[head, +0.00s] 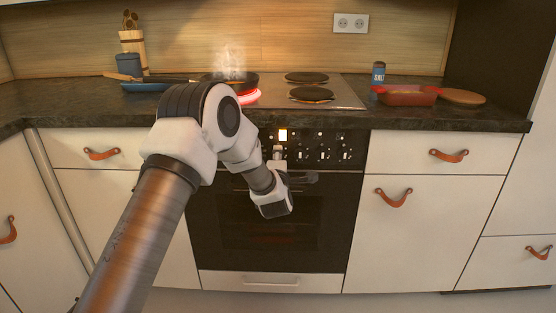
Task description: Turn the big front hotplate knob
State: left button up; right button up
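The control panel (333,139) of the oven carries a row of small knobs (322,154), too small to read their marks. I cannot tell which one is for the big front hotplate. My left gripper (278,158) is in front of the panel's left part, seen from behind. Its wrist hides part of the panel and oven door. I cannot tell whether its fingers are apart or touch a knob. My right gripper is out of view.
Two dark hotplates (311,95) on the right are bare. A salt container (378,75), a red dish (408,95) and a round board (462,97) stand on the right counter. A blue pan (150,86) is at left. The oven door (325,215) is shut.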

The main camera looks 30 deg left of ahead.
pick_arm(q)
jog(key=shift+r, duration=0.2)
jog(key=o, duration=1.1)
jog(key=shift+o, duration=0.2)
jog(key=shift+a+f, duration=0.1)
jog(key=shift+f, duration=0.05)
jog(key=v, duration=1.2)
